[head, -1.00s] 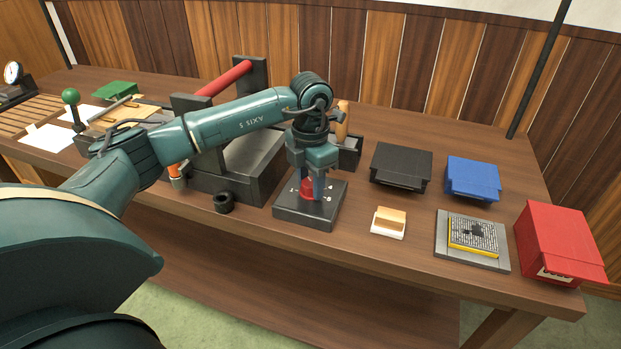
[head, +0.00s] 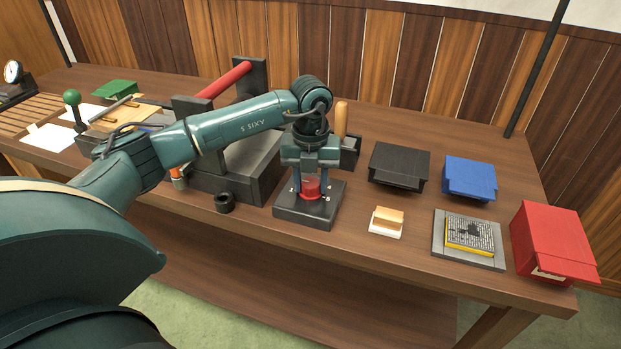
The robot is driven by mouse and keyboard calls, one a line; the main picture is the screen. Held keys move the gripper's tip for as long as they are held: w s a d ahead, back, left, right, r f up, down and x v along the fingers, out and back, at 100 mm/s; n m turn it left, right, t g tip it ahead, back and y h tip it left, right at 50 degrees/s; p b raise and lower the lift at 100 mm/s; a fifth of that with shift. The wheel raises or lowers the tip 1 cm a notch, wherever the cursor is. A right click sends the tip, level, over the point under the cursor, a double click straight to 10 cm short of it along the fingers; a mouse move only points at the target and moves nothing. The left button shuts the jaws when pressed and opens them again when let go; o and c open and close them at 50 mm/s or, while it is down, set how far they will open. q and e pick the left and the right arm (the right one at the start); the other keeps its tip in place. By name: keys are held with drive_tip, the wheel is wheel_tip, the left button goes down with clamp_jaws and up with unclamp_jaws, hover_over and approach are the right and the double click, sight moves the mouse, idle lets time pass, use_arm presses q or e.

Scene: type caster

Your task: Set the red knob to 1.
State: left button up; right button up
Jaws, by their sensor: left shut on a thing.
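The red knob (head: 311,188) sits on top of a dark square base (head: 305,213) near the front edge of the table. My left gripper (head: 310,188) points straight down over it, with one finger on each side of the knob, shut on it. Small white marks show on the base around the knob. The numbers are too small to read, and I cannot tell which mark the knob points to. My right gripper is not in view.
A dark press with a red bar (head: 223,79) stands left of the knob base, with a small black ring (head: 225,202) in front. To the right are a black box (head: 399,166), a blue box (head: 469,178), a wooden-topped block (head: 386,219), a type plate (head: 469,237) and a red box (head: 553,241).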

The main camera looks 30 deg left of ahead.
sight(311, 183)
use_arm(q)
drive_tip(key=shift+n, duration=0.5)
drive_tip(key=o, duration=1)
wheel_tip(311, 183, up, 13)
drive_tip(key=shift+r, duration=0.1)
drive_tip(key=shift+d, duration=0.1)
idle(0.5)
